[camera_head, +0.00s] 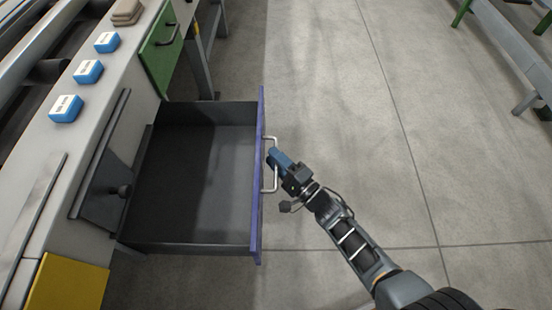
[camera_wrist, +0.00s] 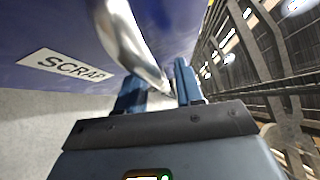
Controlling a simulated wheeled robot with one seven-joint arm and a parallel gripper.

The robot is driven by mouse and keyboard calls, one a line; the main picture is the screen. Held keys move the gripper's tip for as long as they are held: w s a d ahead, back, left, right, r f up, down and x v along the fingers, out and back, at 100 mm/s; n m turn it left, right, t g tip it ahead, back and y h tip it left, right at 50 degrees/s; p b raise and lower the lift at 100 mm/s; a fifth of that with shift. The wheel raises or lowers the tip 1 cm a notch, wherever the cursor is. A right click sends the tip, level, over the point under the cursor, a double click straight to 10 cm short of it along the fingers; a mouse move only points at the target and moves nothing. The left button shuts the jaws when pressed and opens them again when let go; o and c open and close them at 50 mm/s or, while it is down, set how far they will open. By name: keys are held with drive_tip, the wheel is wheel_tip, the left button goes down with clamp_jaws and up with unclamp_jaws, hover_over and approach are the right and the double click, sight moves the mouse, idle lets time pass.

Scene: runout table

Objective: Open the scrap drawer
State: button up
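The scrap drawer (camera_head: 261,215) stands pulled far out from the bench, with a blue-purple front and a dark, empty inside. Its front also shows in the wrist view (camera_wrist: 60,25), with a white label (camera_wrist: 65,65) reading SCRAP. A silver bar handle (camera_head: 275,182) sits on the front and curves through the wrist view (camera_wrist: 132,42). My gripper (camera_head: 275,157) is at the handle, outside the drawer front. In the wrist view its two blue fingers (camera_wrist: 160,90) lie on either side of the handle bar, shut on it.
A green drawer (camera_head: 160,50) with a dark handle is shut further back. A yellow panel (camera_head: 68,285) is at the near left. Several blue boxes (camera_head: 88,71) stand on the bench top. The grey floor (camera_head: 370,110) to the right is clear.

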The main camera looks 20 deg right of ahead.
drive_tip(key=p+v, duration=0.1)
drive_tip(key=v, duration=0.7)
drive_tip(key=shift+p, duration=0.3)
drive_tip(key=s+r+n+h+p, duration=0.1)
drive_tip(key=s+r+n+h, duration=0.3)
drive_tip(key=s, duration=0.6)
drive_tip(key=s+r+n+h+p, duration=0.2)
drive_tip(key=s+r, duration=0.5)
drive_tip(key=s, duration=0.3)
drive_tip(key=s+d+r+n+g+h+p, duration=0.1)
drive_tip(key=s+r+n, duration=0.3)
drive_tip(key=r, duration=0.8)
drive_tip(key=s+d+r+n+g+h+p, duration=0.1)
drive_tip(key=s+r+n, duration=0.3)
drive_tip(key=s+r, duration=0.5)
wheel_tip(320, 180, up, 3)
drive_tip(key=shift+d+f+n+g, duration=0.1)
drive_tip(key=shift+d+n+g, duration=0.3)
drive_tip(key=shift+d, duration=0.5)
